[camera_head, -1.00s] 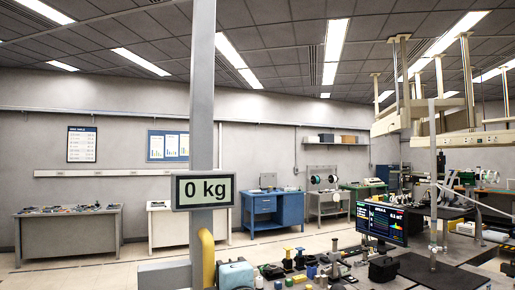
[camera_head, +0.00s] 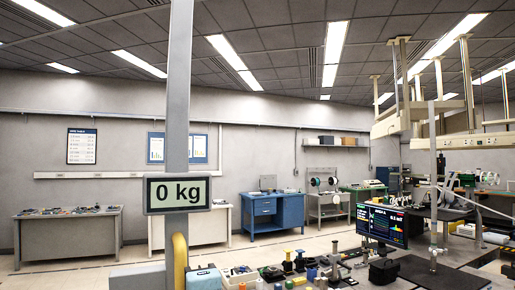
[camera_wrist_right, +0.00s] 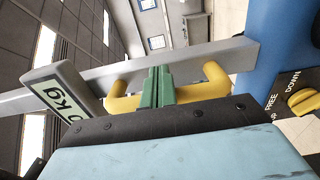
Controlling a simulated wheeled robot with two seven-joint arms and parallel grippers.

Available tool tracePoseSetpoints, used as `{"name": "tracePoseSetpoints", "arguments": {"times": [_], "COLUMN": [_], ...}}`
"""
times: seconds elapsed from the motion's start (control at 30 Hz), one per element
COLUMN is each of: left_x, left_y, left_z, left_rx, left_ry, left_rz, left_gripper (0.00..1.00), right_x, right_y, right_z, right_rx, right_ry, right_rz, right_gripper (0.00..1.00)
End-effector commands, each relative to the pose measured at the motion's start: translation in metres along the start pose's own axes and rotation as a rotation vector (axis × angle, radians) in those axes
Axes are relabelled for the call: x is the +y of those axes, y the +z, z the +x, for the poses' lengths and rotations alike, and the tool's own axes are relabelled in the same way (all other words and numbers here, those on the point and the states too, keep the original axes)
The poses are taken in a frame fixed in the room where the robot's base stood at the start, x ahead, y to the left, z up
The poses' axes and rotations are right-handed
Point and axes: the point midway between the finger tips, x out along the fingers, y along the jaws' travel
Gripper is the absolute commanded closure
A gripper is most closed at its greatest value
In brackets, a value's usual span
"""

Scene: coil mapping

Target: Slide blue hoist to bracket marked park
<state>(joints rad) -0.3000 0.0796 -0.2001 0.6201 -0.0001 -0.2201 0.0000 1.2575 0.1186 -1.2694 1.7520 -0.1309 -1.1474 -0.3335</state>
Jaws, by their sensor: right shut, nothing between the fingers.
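The hoist's grey upright post (camera_head: 179,90) stands left of centre in the head view, with a display (camera_head: 178,193) reading 0 kg. A yellow handle (camera_head: 179,258) shows low on it. In the right wrist view, the handle (camera_wrist_right: 203,90) runs along a grey bar (camera_wrist_right: 235,55), and the hoist's blue body (camera_wrist_right: 275,45) is at the right with a yellow knob (camera_wrist_right: 305,100) marked FREE and DOWN. My right gripper (camera_wrist_right: 157,85) has green fingers that are shut and overlap the middle of the handle; contact is unclear. No bracket marked park is readable. My left gripper is out of view.
A bench with small tools and bottles (camera_head: 300,262) and a monitor (camera_head: 382,224) is at the lower right. Grey (camera_head: 68,235) and blue (camera_head: 262,212) cabinets stand along the far wall. Open floor lies between.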

Motion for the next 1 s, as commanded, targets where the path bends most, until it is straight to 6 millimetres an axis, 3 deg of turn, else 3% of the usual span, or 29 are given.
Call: {"name": "tracePoseSetpoints", "arguments": {"times": [1.0], "left_x": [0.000], "left_y": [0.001], "left_z": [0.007], "left_rx": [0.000], "left_ry": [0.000], "left_rz": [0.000], "left_gripper": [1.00], "right_x": [0.000], "right_y": [-0.094], "right_z": [-0.001], "right_rx": [0.005], "right_ry": [0.000], "right_rz": [0.001], "right_gripper": [1.00]}}
